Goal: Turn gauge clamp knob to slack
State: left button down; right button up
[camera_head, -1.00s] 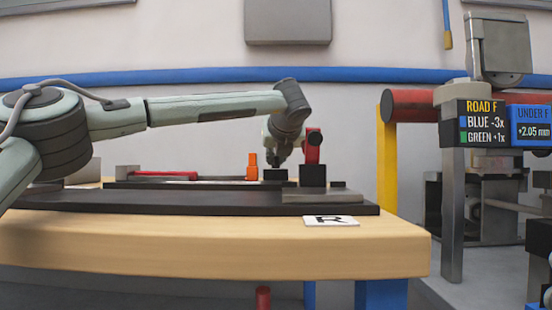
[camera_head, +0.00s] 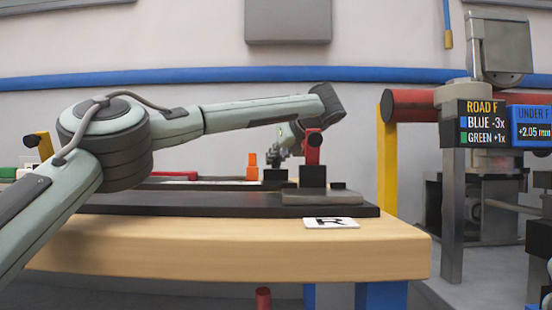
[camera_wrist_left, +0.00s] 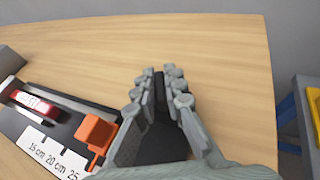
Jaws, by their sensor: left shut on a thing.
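The gauge (camera_head: 180,186) lies along the workbench. An orange pointer (camera_head: 253,160) stands on it and also shows beside the printed centimetre scale in the left wrist view (camera_wrist_left: 97,130). My right gripper is not in view.
A card marked R (camera_head: 331,222) lies at the bench's front right. A yellow post (camera_head: 387,155) and a machine with the ROAD F sign (camera_head: 482,122) stand to the right. The bare wooden bench top (camera_wrist_left: 90,55) is clear beyond the gripper.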

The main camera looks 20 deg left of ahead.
pick_arm(q)
jog(key=c, duration=1.6)
grip_release()
jog(key=shift+r, duration=0.25)
jog(key=shift+f, duration=0.1)
notch_tip(320, 180, up, 10)
